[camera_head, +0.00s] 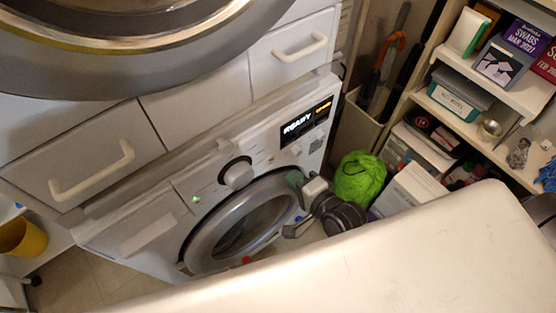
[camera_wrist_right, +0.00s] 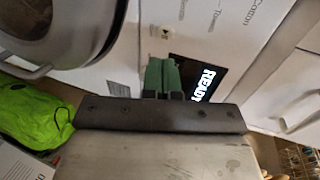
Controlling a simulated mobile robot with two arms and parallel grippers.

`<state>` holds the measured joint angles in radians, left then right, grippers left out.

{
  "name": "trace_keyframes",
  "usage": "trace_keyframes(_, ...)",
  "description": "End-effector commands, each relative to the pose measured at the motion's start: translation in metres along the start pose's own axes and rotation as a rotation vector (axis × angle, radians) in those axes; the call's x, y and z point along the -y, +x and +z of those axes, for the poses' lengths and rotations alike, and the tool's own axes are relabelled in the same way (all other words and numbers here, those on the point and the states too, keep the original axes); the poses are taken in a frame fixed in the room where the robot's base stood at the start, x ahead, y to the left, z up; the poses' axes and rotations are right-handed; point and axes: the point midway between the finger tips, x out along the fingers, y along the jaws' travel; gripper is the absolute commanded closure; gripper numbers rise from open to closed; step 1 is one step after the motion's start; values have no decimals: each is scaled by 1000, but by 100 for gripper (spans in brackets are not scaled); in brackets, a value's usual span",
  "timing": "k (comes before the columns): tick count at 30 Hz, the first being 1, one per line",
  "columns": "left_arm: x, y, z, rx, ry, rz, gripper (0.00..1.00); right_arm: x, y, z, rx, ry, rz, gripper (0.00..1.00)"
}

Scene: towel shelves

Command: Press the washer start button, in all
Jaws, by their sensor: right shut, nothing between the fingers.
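The white washer (camera_head: 150,222) stands below a second machine, and its black display (camera_head: 305,123) reads READY. The display (camera_wrist_right: 200,76) also shows in the right wrist view. The round door (camera_head: 207,233) looks closed. My right gripper (camera_head: 294,180) is in front of the washer, near the door's upper right rim. Its green fingertips (camera_wrist_right: 162,74) are together and empty, over the panel beside the display; contact is unclear. My left gripper is out of view.
A bright green bag (camera_head: 359,178) and white boxes (camera_head: 409,188) stand right of the washer. Shelves (camera_head: 465,125) with boxes and bins are at the right. A drawer handle (camera_head: 93,170) juts out above the washer. A yellow bucket (camera_head: 22,238) is at the left.

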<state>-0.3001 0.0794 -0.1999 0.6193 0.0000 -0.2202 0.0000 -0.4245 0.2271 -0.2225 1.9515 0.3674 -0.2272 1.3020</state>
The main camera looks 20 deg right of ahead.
Motion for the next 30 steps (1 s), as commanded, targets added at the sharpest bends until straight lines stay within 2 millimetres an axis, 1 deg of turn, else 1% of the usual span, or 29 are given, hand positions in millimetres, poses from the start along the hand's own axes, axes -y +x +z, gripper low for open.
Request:
trace_keyframes(1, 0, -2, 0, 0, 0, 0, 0, 3, 12, 0, 0, -1, -3, 100)
trace_keyframes(3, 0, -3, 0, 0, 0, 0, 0, 2, 27, 0, 0, -1, -2, 100)
trace_keyframes(6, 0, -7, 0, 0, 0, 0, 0, 6, 43, 0, -1, 0, -2, 100)
trace_keyframes(10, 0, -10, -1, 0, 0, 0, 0, 11, 59, 0, 0, -1, -1, 100)
trace_keyframes(15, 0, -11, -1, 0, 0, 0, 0, 12, 68, 0, 0, 0, 0, 100)
trace_keyframes(26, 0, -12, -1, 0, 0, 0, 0, 12, 70, 0, -1, 0, 0, 100)
trace_keyframes(30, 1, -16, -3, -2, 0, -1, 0, 18, 82, 0, -1, 1, -1, 100)
